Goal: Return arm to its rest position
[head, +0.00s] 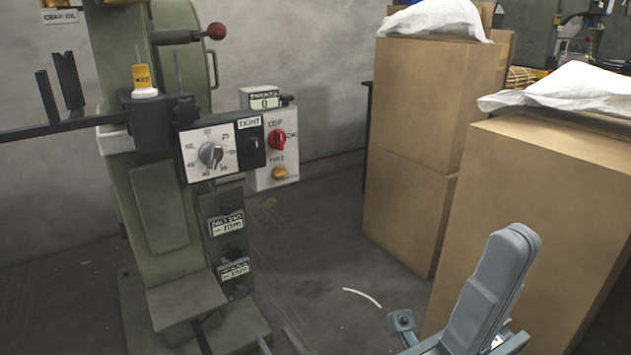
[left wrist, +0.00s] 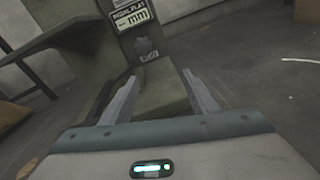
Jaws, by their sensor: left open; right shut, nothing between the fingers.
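My left gripper (left wrist: 160,78) is open, its two grey fingers apart at the lower front of the green rivet press (head: 165,210). In the left wrist view, part of the green press (left wrist: 172,90) shows between and beyond the fingers, and nothing is held. I cannot tell whether a finger touches it. In the head view only thin grey finger parts show at the bottom edge, near the press foot. Grey and teal links of my right arm rise at the lower right. The right gripper's fingers cannot be seen.
The press carries a dial box (head: 222,150) and a red-knobbed lever (head: 215,31). A switch box (head: 271,145) is behind it. Cardboard boxes (head: 415,130) (head: 540,190) with white sacks stand at the right. Grey floor (head: 320,240) between press and boxes is mostly clear, with a white curved strip (head: 362,297).

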